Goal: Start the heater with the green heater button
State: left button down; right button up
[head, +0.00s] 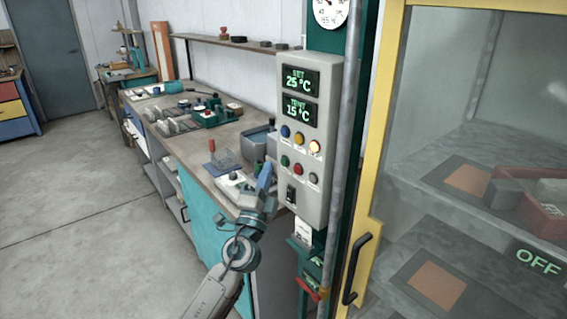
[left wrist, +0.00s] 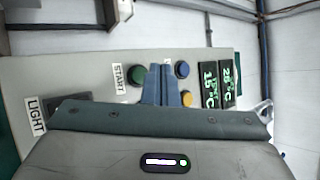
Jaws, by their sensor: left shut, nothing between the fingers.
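The green heater button (head: 285,160) is on the grey control panel (head: 318,205), in the lower button row at the left. In the left wrist view, the green button (left wrist: 138,76) sits beside a START label (left wrist: 121,79). My left gripper (head: 268,166) is shut and empty, just left of and below the green button in the head view. In the left wrist view its blue fingers (left wrist: 161,68) are together, between the green button and a blue button (left wrist: 182,69). I cannot tell whether they touch the panel. My right gripper is not in view.
The panel's displays (head: 299,93) read SET 25 °C and TEMP 15 °C. Red, grey, blue and yellow buttons surround the green one. A yellow-framed glass cabinet (head: 386,110) with an OFF sign (head: 538,261) stands right. A cluttered workbench (head: 190,150) is behind. Floor at left is clear.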

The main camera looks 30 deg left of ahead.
pick_arm(q)
jog(key=shift+s+a, duration=0.35)
jog(key=shift+s, duration=0.5)
jog(key=shift+s+a, duration=0.35)
jog(key=shift+s, duration=0.45)
